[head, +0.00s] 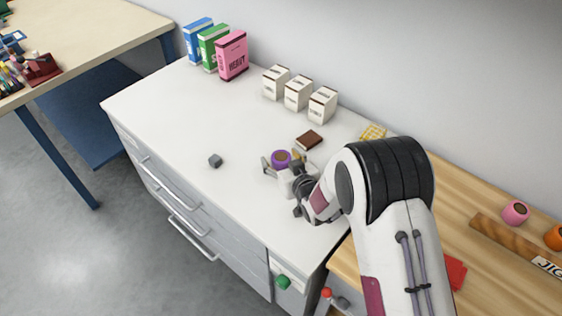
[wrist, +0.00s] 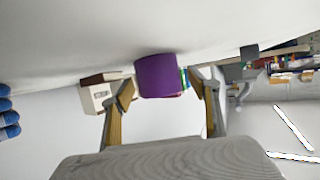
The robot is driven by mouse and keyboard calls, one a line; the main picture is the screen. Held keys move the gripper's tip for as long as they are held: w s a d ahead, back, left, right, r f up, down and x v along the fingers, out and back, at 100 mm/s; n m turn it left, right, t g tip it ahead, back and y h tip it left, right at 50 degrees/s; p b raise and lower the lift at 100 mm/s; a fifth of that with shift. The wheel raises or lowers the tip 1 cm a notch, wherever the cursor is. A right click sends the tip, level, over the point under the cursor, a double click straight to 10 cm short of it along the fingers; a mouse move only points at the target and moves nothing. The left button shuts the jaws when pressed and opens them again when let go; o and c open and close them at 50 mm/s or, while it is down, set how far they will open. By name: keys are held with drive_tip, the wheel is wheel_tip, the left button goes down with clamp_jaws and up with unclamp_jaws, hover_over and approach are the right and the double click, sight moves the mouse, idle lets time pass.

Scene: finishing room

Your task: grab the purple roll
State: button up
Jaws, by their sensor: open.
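The purple roll (head: 280,161) stands on the white cabinet top (head: 165,120), toward its right part, with a brown core showing on top. My gripper (head: 282,165) is low over the top, its fingers open at the roll's sides. In the wrist view, which shows the cabinet top upside down, the purple roll (wrist: 157,77) sits between the two open fingertips of my gripper (wrist: 162,86). A gap shows beside the roll at the right finger; whether the left finger touches it I cannot tell.
A small grey cube (head: 215,160) lies to the left. White boxes (head: 297,93) and a pink box (head: 232,56) stand along the back. The front left of the top is clear.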

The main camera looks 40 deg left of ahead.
sight(281, 157)
drive_tip(key=c, duration=1.2)
drive_tip(key=shift+c, duration=0.2)
drive_tip(key=shift+r, duration=0.15)
drive_tip(key=shift+r, duration=4.9)
